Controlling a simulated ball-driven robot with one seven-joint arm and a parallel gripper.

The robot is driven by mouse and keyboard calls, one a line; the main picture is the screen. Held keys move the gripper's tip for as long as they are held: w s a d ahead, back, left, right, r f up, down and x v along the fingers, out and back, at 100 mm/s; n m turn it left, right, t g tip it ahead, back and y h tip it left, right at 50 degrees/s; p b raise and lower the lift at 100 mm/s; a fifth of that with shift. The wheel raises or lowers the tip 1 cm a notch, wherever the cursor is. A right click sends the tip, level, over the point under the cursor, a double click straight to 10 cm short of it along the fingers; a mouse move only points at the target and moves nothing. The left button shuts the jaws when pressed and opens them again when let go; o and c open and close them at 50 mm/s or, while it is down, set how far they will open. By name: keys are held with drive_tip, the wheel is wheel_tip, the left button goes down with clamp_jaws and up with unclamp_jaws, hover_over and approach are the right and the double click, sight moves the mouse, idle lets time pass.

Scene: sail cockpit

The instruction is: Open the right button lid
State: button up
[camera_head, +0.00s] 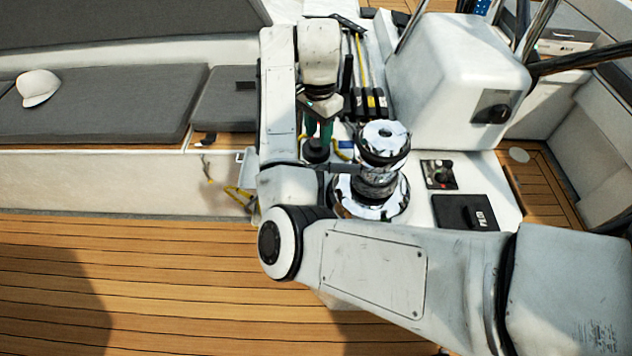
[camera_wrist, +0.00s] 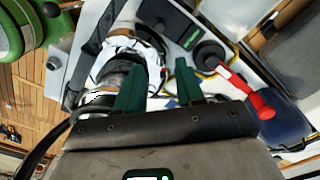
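My gripper (camera_head: 319,128) has green fingers pointing down, and the fingers stand apart with nothing between them. In the wrist view my gripper (camera_wrist: 159,88) shows the same gap. A round black button lid (camera_head: 315,151) lies just below the fingertips, right of my arm. In the wrist view a round black cap (camera_wrist: 210,55), which looks like this lid, lies beyond and right of the fingers, apart from them. A dark panel (camera_wrist: 180,25) with a round part is beside it. I cannot tell for certain which lid is the right one, and my arm hides part of the area.
A chrome winch (camera_head: 378,170) stands close right of my gripper. Rope clutches (camera_head: 368,102) and a white console (camera_head: 455,80) lie behind. A switch panel (camera_head: 440,174) and black hatch (camera_head: 465,212) are at right. A red handle (camera_wrist: 262,103) is near the right finger in the wrist view.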

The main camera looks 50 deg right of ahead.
drive_tip(key=b, duration=0.8)
hover_over(318, 185)
wheel_tip(318, 185, down, 8)
wheel_tip(318, 185, down, 11)
clamp_jaws()
idle(0.5)
